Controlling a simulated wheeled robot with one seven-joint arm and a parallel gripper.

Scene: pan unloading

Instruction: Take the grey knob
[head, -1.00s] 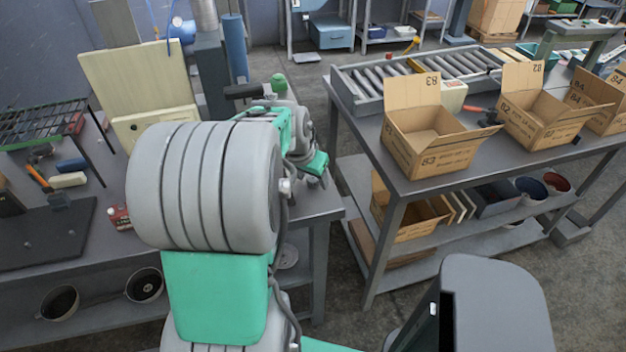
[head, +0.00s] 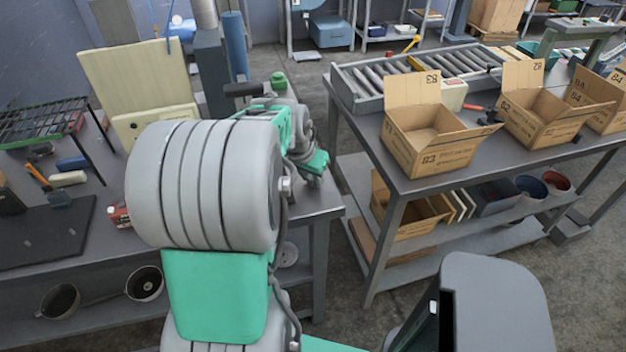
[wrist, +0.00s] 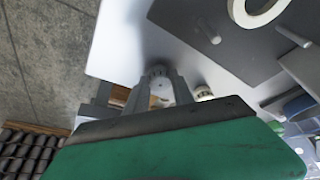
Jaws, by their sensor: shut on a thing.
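My gripper (wrist: 159,80) shows in the wrist view with its two grey fingers over the light bench top. Its fingers are closed around a small pale grey piece, which I take to be the grey knob (wrist: 160,88); the fingers and the green gripper body hide part of it. In the head view my arm hides most of this spot. The wrist end shows at the right end of the left bench (head: 325,206), and the knob cannot be made out there.
A dark mat (wrist: 215,40) with a small pale peg lies close by, under a white ring (wrist: 258,10). A green-knobbed item (head: 279,83) stands behind my arm. Cardboard boxes (head: 428,140) stand on the right bench, across a floor gap.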

